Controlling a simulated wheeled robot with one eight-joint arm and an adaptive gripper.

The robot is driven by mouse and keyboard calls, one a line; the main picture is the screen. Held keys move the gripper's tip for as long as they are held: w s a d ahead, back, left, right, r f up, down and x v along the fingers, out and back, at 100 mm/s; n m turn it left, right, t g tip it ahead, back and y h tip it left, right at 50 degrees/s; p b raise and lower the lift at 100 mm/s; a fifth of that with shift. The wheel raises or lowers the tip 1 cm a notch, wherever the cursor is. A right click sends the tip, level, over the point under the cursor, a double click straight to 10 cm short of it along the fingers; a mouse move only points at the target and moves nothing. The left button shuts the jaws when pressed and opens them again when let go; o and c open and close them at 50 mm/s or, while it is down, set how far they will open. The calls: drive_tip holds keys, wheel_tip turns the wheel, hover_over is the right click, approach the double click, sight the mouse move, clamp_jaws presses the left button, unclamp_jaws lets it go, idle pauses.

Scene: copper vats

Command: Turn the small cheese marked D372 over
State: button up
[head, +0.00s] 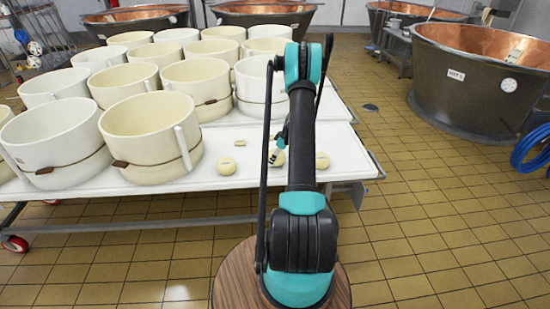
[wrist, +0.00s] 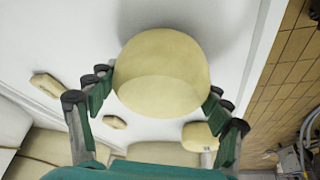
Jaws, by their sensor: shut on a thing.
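A pale yellow rounded cheese (wrist: 162,75) fills the middle of the wrist view, between the green and dark fingers of my gripper (wrist: 158,92). The gripper is shut on it. In the head view the held cheese (head: 279,159) is partly hidden by my arm and fingers, at the near part of the white table. I can read no D372 mark on it, and whether it touches the table is unclear. Another round cheese (head: 227,165) lies to the left, also in the wrist view (wrist: 198,136).
Small pale pieces (head: 267,142) (head: 240,142) lie just behind on the white table (head: 225,184). Several cream tubs (head: 150,135) crowd the table to the left and behind. A copper vat (head: 480,85) stands at the right; tiled floor between is mostly clear.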

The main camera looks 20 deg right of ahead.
drive_tip(key=shift+f, duration=0.65)
idle(0.8)
drive_tip(key=o, duration=1.7)
